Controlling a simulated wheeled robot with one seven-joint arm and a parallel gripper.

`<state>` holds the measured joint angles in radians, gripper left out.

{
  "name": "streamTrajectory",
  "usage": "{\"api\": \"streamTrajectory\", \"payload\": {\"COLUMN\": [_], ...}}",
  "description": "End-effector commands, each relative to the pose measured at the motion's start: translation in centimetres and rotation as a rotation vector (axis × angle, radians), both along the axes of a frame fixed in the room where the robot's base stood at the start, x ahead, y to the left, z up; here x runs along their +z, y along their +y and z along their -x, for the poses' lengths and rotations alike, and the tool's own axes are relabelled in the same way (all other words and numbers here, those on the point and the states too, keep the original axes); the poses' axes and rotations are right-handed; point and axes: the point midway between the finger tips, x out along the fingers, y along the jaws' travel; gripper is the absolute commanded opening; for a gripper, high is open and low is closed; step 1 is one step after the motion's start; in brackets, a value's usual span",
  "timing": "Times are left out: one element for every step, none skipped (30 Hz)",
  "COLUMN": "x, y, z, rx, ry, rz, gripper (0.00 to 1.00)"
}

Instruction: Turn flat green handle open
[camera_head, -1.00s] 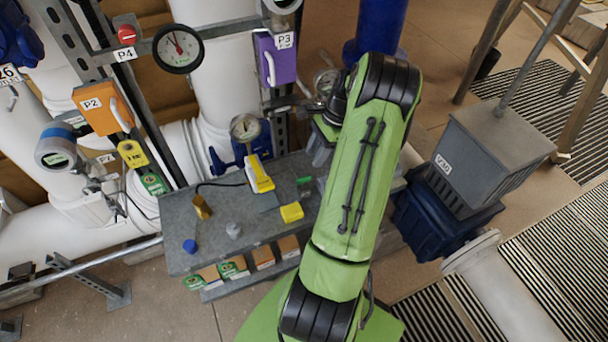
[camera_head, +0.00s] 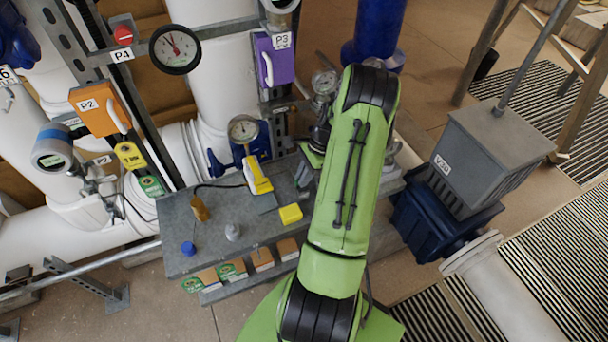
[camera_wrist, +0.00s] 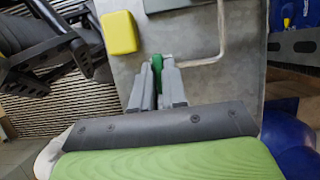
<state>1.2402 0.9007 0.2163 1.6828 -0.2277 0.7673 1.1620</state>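The flat green handle (camera_wrist: 157,64) shows in the wrist view as a small green piece above the grey bench top. My gripper (camera_wrist: 158,62) has its two grey fingers on either side of it, close together, and the green fills most of the narrow gap between the fingertips. I cannot tell whether the fingers press on it. The lower part of the handle is hidden by the fingers.
A yellow block (camera_head: 290,213) sits close left of my gripper on the grey bench (camera_head: 215,215); it also shows in the wrist view (camera_wrist: 119,33). A yellow-handled valve (camera_head: 257,175), a brass piece (camera_head: 200,208) and a blue knob (camera_head: 188,248) stand further left. A grey box (camera_head: 490,150) stands right.

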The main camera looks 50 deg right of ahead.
Motion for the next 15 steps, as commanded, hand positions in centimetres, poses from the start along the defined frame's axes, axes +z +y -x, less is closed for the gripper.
{"api": "streamTrajectory", "payload": {"x": [0.02, 0.02, 0.02, 0.03, 0.03, 0.03, 0.03, 0.03, 0.03, 0.04, 0.04, 0.04, 0.03, 0.03, 0.03], "y": [-0.03, -0.03, -0.03, -0.03, -0.04, -0.04, -0.04, -0.06, -0.08, -0.09, -0.1, -0.1, -0.09, -0.09, -0.11], "z": [0.01, 0.01, 0.01, 0.01, 0.0, 0.0, -0.01, -0.01, -0.02, -0.03, -0.03, -0.03, -0.04, -0.05, -0.08], "rx": [0.0, 0.0, 0.0, 0.0, 0.001, 0.004, 0.007, 0.011, 0.019, 0.026, 0.034, 0.049, 0.064, 0.078, 0.101], "ry": [0.0, 0.0, 0.0, 0.001, 0.0, 0.0, 0.0, -0.001, -0.001, 0.0, 0.0, 0.0, 0.0, 0.001, 0.0], "rz": [0.001, 0.001, 0.001, 0.001, 0.001, 0.001, 0.001, 0.002, 0.002, 0.002, 0.002, 0.002, 0.001, 0.002, 0.002], "gripper": [0.0, 0.0, 0.0, 0.0, 0.0, 0.0, 0.0, 0.0, 0.0, 0.0, 0.0, 0.0, 0.0, 0.0, 0.0]}}
